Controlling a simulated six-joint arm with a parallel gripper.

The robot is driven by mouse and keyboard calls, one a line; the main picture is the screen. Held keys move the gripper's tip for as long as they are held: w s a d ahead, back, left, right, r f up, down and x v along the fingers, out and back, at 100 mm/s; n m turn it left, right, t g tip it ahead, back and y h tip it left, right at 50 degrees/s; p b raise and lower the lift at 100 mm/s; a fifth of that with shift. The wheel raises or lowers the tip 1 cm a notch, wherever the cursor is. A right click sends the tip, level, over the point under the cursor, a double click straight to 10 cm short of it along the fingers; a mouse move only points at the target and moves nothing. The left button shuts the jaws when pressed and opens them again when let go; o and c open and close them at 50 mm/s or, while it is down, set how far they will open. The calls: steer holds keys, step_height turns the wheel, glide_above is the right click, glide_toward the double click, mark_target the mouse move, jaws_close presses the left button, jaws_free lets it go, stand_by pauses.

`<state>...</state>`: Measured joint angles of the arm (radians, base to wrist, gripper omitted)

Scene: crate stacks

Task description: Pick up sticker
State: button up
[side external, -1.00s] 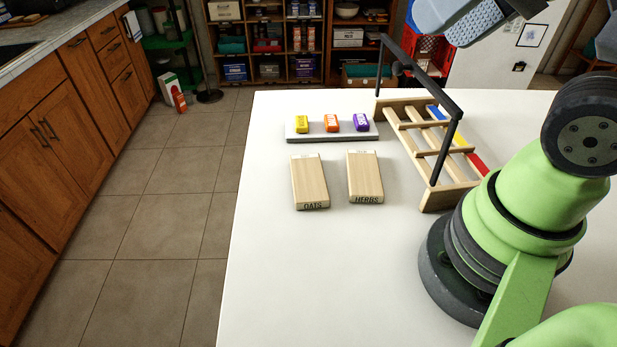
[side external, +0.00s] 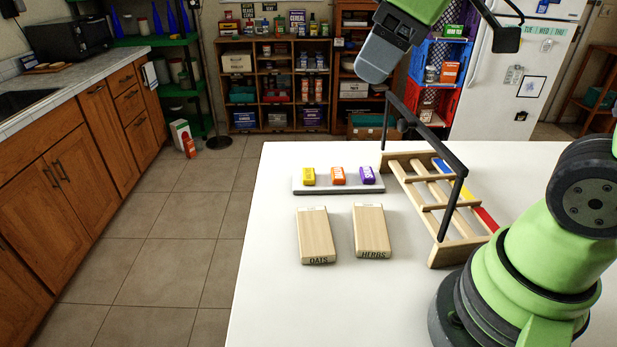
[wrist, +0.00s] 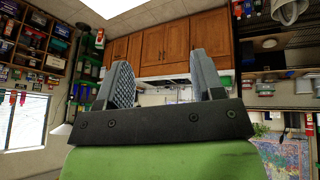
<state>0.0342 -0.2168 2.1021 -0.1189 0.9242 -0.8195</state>
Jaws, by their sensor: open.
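Three small coloured pieces, yellow (side external: 309,177), orange (side external: 338,176) and purple (side external: 367,175), sit in a row on a grey slab (side external: 325,187) on the white table. I cannot tell for certain which item is the sticker. Two pale wooden blocks, marked OATS (side external: 316,232) and HERBS (side external: 371,228), lie in front of the slab. My gripper (side external: 374,62) is high above the table's back part, well above the pieces. In the wrist view my gripper (wrist: 165,78) has its two fingers wide apart with nothing between them. The wrist view faces the room, not the pieces.
The table's front left (side external: 275,300) is bare. Shelves (side external: 283,85), red and blue crates (side external: 436,75) and a fridge stand behind.

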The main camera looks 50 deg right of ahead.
steer(key=w+d+f+n+g, duration=0.1)
steer(key=w+d+f+n, duration=0.15)
steer(key=w+n, duration=0.4)
steer(key=n+g+h, duration=0.2)
steer(key=n+g, duration=0.1)
steer(key=n, duration=1.2)
glide_above(308, 173)
steer(key=s+a, duration=0.1)
steer(key=f, duration=2.2)
steer(key=shift+s, duration=0.2)
steer(key=shift+w+d+f, duration=0.15)
steer(key=shift+w+f, duration=0.05)
steer(key=shift+f, duration=0.75)
steer(key=shift+w+d+f, duration=0.1)
steer(key=shift+w+f, duration=0.05)
steer(key=shift+f, duration=0.85)
steer(key=shift+w+d+f, duration=0.15)
steer(key=shift+w+f, duration=0.05)
steer(key=shift+f, duration=0.75)
steer(key=c, duration=1)
